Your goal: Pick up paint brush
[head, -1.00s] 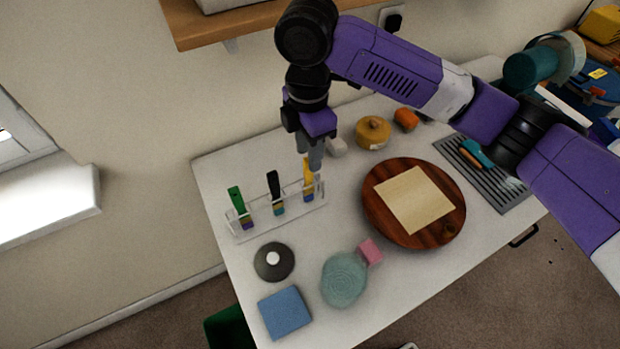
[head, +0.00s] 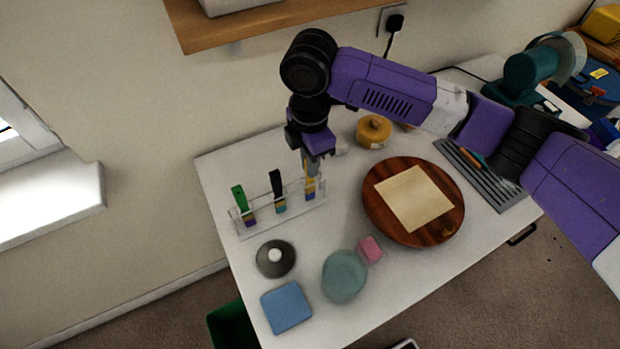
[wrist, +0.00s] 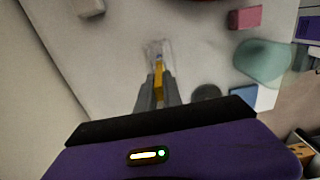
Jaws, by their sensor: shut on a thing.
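The yellow-handled paint brush (head: 310,186) stands upright in the right end of a clear rack (head: 277,213) on the white table. My gripper (head: 311,172) is above the rack with its fingers shut on the handle of this brush. In the wrist view the yellow handle (wrist: 158,77) shows between the two grey fingers (wrist: 157,92). A black-handled brush (head: 277,190) stands in the middle of the rack. A green-handled brush (head: 241,204) stands at its left end. The top of the yellow handle is hidden by the fingers.
A round wooden board (head: 383,222) with a tan sheet (head: 414,198) lies right of the rack. A dark round lid (head: 275,259), a blue square (head: 286,307), a teal round thing (head: 344,277) and a pink block (head: 369,249) lie in front. A yellow pot (head: 373,131) stands behind.

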